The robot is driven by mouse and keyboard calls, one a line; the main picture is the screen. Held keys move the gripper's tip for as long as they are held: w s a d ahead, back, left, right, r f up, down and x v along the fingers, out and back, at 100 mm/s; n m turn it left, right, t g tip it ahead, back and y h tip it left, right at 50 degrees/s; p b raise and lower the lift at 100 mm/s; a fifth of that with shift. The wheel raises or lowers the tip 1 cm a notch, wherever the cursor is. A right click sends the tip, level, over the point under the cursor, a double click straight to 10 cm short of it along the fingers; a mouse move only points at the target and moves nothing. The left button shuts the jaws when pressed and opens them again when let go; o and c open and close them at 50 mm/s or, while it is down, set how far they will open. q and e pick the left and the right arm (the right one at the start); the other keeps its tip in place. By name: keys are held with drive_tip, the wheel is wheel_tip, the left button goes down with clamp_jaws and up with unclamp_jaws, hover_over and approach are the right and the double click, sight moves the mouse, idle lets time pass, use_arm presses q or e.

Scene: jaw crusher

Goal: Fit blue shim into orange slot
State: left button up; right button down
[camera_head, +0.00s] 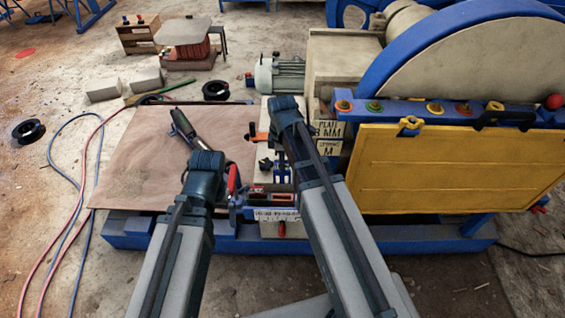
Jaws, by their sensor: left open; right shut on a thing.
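My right arm reaches over the machine's front plate, its wrist hiding much of the work area. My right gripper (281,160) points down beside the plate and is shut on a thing. A small blue piece, apparently the blue shim (282,173), shows at its tip, partly hidden by the arm. Just below is a small orange-red part (259,189), possibly the orange slot; I cannot tell whether they touch.
A red handle (232,178) stands near my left gripper. A yellow panel (455,165) and blue rail (460,112) bound the right side. Hoses (72,215) cross the left floor.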

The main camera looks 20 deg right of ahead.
sight(282, 181)
drive_tip(key=shift+f+b, duration=2.2)
drive_tip(key=shift+f, duration=0.1)
drive_tip(key=shift+f+b, duration=0.4)
drive_tip(key=shift+b, duration=0.05)
drive_tip(key=shift+f+b, duration=1.65)
drive_tip(key=shift+f, duration=0.05)
drive_tip(key=shift+f+b, duration=0.35)
drive_tip(key=shift+f+b, duration=2.3)
drive_tip(key=shift+b, duration=0.05)
drive_tip(key=c, duration=0.8)
unclamp_jaws()
drive_tip(key=shift+r, duration=0.15)
wheel_tip(282, 181, up, 14)
drive_tip(key=p, duration=1.4)
